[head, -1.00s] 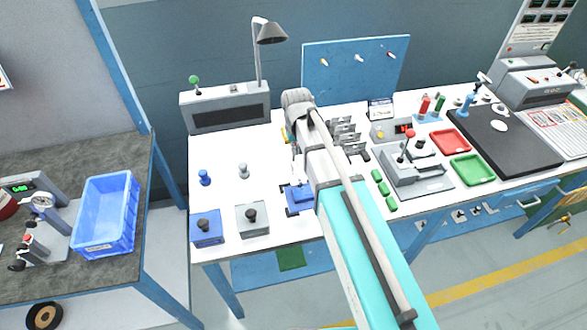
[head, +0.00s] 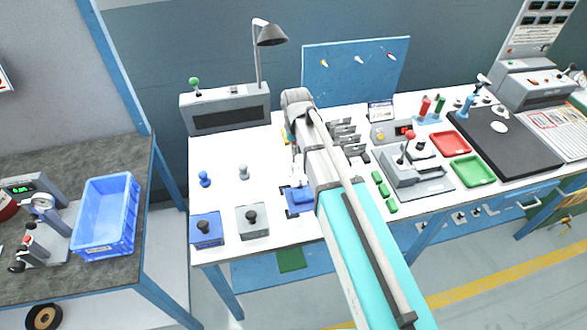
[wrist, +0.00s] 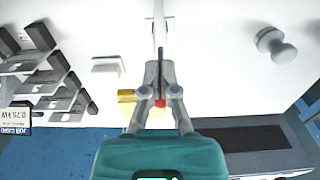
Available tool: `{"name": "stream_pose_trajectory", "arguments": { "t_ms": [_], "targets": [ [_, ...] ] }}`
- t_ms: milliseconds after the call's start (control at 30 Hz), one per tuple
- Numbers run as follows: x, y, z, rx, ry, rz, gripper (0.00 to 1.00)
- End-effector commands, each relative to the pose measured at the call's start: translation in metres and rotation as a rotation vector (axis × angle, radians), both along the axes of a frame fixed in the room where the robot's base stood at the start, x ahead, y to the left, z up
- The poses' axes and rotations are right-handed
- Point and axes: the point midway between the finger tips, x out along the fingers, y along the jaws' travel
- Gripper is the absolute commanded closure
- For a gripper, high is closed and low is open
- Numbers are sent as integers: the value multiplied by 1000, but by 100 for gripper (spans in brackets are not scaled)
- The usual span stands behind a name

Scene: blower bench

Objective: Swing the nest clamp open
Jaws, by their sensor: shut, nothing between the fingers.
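A blue nest block (head: 299,197) sits at the front of the white bench, left of my arm in the head view, and my arm hides part of it. In the wrist view my gripper (wrist: 160,66) is shut and empty, its fingers pointing up the picture. A pale bar (wrist: 160,22) lies just beyond the fingertips; it may be part of the clamp. A thin dark strip and a red spot (wrist: 160,103) show between the finger links. I cannot tell whether they belong to the clamp or whether the fingers touch it. The clamp's position is not clear.
A yellow block (wrist: 127,98) is close beside my gripper. The slotted grey rack (head: 343,130) stands right of my arm. A grey knob (head: 243,171) and a blue knob (head: 204,178) stand on the left, with clear bench around them. A lamp (head: 270,34) rises at the back.

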Motion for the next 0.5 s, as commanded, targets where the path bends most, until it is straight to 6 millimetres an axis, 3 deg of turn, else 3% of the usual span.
{"name": "stream_pose_trajectory", "arguments": {
  "t_ms": [500],
  "targets": [
    [12, 3, 0, 0, -1, 0, 100]
  ]
}}
